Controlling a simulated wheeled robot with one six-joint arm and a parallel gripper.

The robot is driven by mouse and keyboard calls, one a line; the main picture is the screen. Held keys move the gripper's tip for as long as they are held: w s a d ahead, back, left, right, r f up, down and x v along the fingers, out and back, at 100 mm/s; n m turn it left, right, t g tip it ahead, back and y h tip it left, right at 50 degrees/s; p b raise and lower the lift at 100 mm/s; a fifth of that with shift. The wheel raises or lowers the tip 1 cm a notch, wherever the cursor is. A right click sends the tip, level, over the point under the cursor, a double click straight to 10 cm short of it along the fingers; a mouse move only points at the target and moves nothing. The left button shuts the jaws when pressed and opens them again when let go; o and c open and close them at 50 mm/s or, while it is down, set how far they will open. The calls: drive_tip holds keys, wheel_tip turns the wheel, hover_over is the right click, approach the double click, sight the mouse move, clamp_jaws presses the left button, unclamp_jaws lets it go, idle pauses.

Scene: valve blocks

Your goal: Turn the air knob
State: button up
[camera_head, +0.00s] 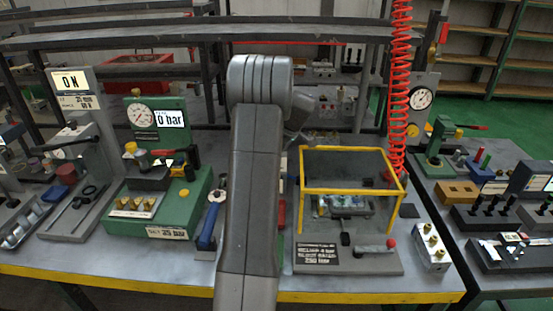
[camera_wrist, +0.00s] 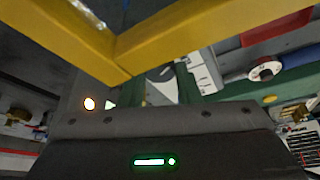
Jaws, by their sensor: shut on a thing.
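My gripper shows in the wrist view (camera_wrist: 152,122) as a dark body with a green light. The yellow frame also crosses the wrist view close to the camera (camera_wrist: 125,58). I cannot pick out the air knob for certain in either view. A red ball (camera_head: 389,243) tops a lever on the grey base in front of the guard box.
A green test stand (camera_head: 170,205) with a round gauge and a "0 bar" display stands left of my arm. A red coiled hose (camera_head: 398,90) hangs behind the guard. A block with brass fittings (camera_head: 430,250) sits at right.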

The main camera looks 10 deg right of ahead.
drive_tip(key=shift+w+d+n+g+y, duration=0.1)
drive_tip(key=shift+n+g+y, duration=0.15)
drive_tip(key=shift+n, duration=0.7)
drive_tip(key=shift+w+n+g+y, duration=0.15)
drive_tip(key=shift+n+g, duration=0.2)
drive_tip(key=shift+n, duration=0.6)
drive_tip(key=shift+s, duration=0.1)
drive_tip(key=o, duration=1)
drive_tip(key=shift+r, duration=0.1)
drive_tip(key=v, duration=1.3)
drive_tip(key=shift+d+r+b, duration=0.15)
drive_tip(key=shift+r+b, duration=0.15)
drive_tip(key=shift+f, duration=0.1)
drive_tip(key=x, duration=1.3)
drive_tip(key=shift+f, duration=0.3)
